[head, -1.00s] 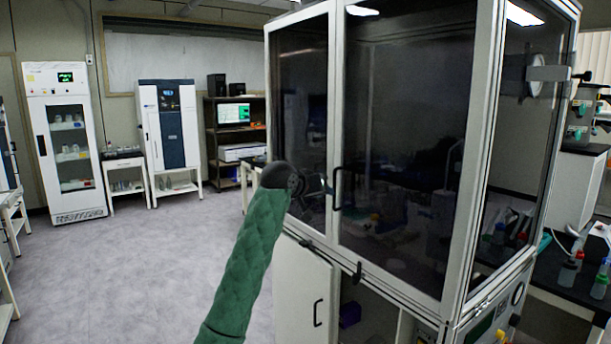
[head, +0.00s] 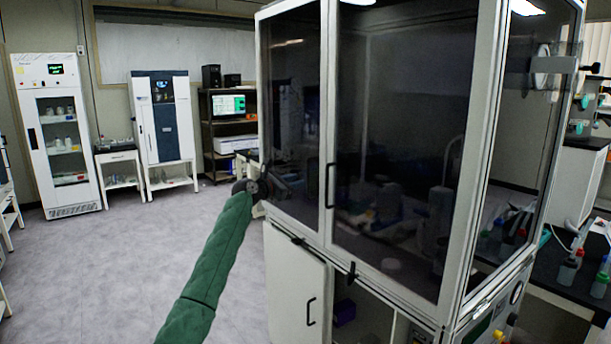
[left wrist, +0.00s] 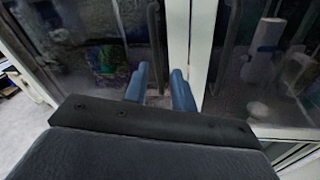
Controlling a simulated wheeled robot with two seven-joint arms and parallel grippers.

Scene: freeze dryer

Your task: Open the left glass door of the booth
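The booth's left glass door (head: 290,110) is a tall dark pane in a white frame. Whether it stands slightly ajar I cannot tell. My left gripper (head: 268,190) is at the end of my green arm, in front of this door's lower part. In the left wrist view its two blue fingers (left wrist: 160,85) are spread apart. A dark upright bar handle (left wrist: 155,40) lies between them in that picture; I see no firm contact. The right door's handle (head: 331,185) is clear of the gripper and also shows in the wrist view (left wrist: 228,50). My right gripper is not in view.
The right glass door (head: 410,110) looks shut. A white cabinet door (head: 295,280) is below the booth. Open floor (head: 110,270) lies to the left. A black bench (head: 570,280) with bottles stands at the right.

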